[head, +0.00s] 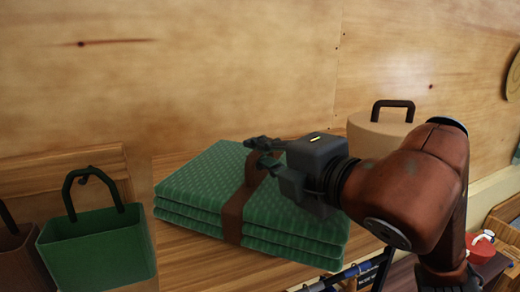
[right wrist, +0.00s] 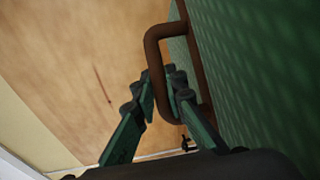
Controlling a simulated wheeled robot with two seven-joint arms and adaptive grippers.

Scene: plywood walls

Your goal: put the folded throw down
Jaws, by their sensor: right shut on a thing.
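The folded throw (head: 200,185) is a thick green stack of several layers with a brown strap (head: 234,215) around it, in the middle of the head view over a wooden surface (head: 185,265). My right gripper (head: 264,153) is shut on the strap's handle at the throw's top. In the right wrist view the fingers (right wrist: 163,92) close about the brown handle loop (right wrist: 152,55), with the throw's green side (right wrist: 265,60) on the right. I cannot tell whether the throw's underside touches the surface. My left gripper is out of view.
A green bag (head: 95,252) with a dark handle stands left of the throw, and a brown bag (head: 22,258) beside it. A plywood wall (head: 220,70) closes the back.

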